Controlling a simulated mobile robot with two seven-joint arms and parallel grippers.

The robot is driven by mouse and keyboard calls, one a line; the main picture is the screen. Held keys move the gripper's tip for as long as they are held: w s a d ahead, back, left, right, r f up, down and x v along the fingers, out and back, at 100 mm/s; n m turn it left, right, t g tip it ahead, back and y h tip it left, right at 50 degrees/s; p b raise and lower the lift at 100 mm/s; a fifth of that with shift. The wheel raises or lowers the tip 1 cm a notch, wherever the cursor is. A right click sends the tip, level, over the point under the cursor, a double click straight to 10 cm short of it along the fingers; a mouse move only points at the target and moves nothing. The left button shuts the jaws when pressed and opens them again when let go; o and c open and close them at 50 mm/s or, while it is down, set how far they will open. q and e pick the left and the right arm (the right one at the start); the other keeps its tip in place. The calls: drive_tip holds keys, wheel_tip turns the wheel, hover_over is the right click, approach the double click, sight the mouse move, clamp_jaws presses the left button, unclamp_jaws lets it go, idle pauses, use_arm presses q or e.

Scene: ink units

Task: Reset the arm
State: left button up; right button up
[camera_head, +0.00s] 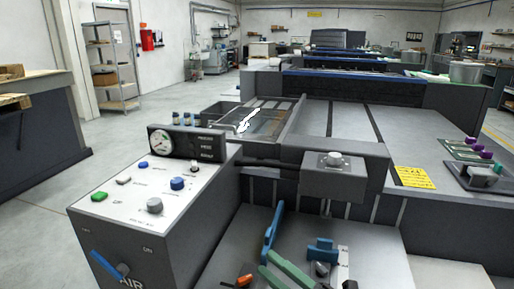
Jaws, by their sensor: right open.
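In the head view, my right gripper is hard to pick out against the machine parts, and I see nothing held in it. My left gripper does not show. A grey control box (150,215) stands at front left, with a round gauge (161,141), coloured buttons and a blue lever (108,264). Blue and green parts (290,272) are low in the middle, cut off by the bottom edge. A white, narrow piece (247,121) lies at an open grey tray (218,110) behind the control box.
A long grey machine fills the middle and right. A dark housing with a knob (334,160) juts out in front. A yellow label (414,177) and small purple-topped fixtures (475,146) are at right. A bench (40,125) and shelf (113,70) stand left; the floor between is clear.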

drive_tip(key=d+f+m+t+h, duration=0.45)
drive_tip(key=f+m+h, duration=0.35)
drive_tip(key=m, duration=0.4)
drive_tip(key=s+d+f+m+g+h, duration=0.35)
drive_tip(key=s+f+m, duration=0.3)
drive_tip(key=f, duration=0.35)
drive_tip(key=s+d+f+m+g+h, duration=0.35)
drive_tip(key=s+f+m, duration=0.3)
drive_tip(key=f, duration=0.25)
use_arm(q)
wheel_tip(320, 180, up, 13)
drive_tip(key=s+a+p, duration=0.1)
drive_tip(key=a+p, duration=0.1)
drive_tip(key=p, duration=1.6)
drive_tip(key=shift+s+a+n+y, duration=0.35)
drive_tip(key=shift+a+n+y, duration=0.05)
use_arm(e)
drive_tip(key=s+d+r+g, duration=0.1)
drive_tip(key=s+r, duration=0.3)
drive_tip(key=r, duration=0.8)
drive_tip(key=shift+d+m, duration=0.3)
drive_tip(key=shift+d, duration=0.2)
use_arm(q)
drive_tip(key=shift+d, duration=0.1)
use_arm(e)
drive_tip(key=shift+f, duration=0.1)
